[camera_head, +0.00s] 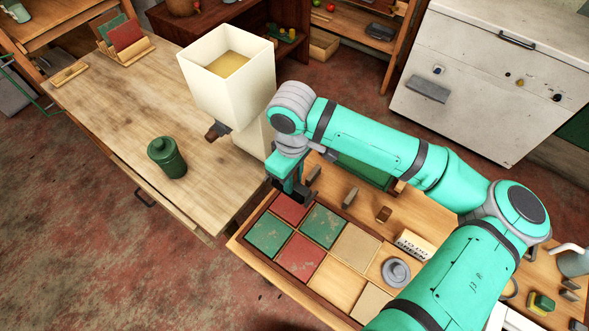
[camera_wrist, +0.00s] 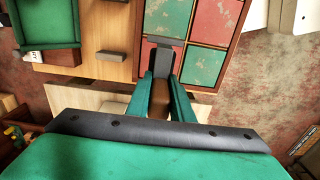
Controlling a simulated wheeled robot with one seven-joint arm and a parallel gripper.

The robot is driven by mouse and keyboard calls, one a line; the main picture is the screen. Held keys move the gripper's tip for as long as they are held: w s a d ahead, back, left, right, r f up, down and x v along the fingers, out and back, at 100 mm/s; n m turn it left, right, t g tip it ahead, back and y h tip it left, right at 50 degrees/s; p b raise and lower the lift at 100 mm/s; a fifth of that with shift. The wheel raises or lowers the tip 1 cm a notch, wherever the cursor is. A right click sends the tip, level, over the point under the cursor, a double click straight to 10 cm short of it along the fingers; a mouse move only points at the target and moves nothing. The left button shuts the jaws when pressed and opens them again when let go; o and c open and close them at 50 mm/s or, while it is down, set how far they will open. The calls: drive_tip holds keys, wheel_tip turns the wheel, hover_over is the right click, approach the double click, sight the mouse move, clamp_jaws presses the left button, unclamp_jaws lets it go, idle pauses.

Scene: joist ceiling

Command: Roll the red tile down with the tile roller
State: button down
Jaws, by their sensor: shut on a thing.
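My gripper (camera_head: 290,186) is shut on the brown handle of the tile roller (camera_wrist: 160,96); the wrist view shows the handle between the green fingers (camera_wrist: 167,98). The roller's dark grey head (camera_wrist: 166,41) is over the near red tile (camera_wrist: 152,55), at a corner of the tile panel. In the head view this red tile (camera_head: 290,208) is partly hidden by the gripper. I cannot tell whether the roller touches it. A second red tile (camera_head: 301,257) lies diagonally across, with green tiles (camera_head: 268,236) (camera_head: 322,223) between.
Tan squares (camera_head: 356,247) fill the panel's other end. A grey round object (camera_head: 396,271), a lettered block (camera_head: 414,245) and small grey blocks (camera_head: 349,196) stand beside it. A tall white container (camera_head: 205,90) and a green canister (camera_head: 167,158) stand on the left table (camera_head: 120,115).

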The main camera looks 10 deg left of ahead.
drive_tip(key=shift+s+f, duration=0.1)
drive_tip(key=shift+f, duration=3.1)
drive_tip(key=shift+d+f, duration=0.1)
drive_tip(key=shift+f, duration=0.55)
drive_tip(key=shift+s+a, duration=0.3)
drive_tip(key=shift+s, duration=0.4)
drive_tip(key=shift+s+a, duration=0.3)
drive_tip(key=shift+s, duration=0.4)
drive_tip(key=shift+w+d+f, duration=0.15)
drive_tip(key=shift+w+d, duration=0.2)
drive_tip(key=shift+w, duration=0.45)
drive_tip(key=shift+w+d+f, duration=0.1)
drive_tip(key=shift+w+d, duration=0.25)
drive_tip(key=shift+w, duration=0.4)
drive_tip(key=shift+w+d+r, duration=0.1)
drive_tip(key=shift+w+d, duration=0.15)
drive_tip(key=shift+w, duration=0.35)
drive_tip(key=shift+w+d, duration=0.25)
drive_tip(key=shift+w, duration=0.3)
drive_tip(key=shift+s+a+r, duration=0.1)
drive_tip(key=shift+s+a, duration=0.25)
drive_tip(key=shift+s, duration=0.3)
drive_tip(key=shift+s+a+r, duration=0.1)
drive_tip(key=shift+s+a, duration=0.2)
drive_tip(key=shift+s, duration=0.35)
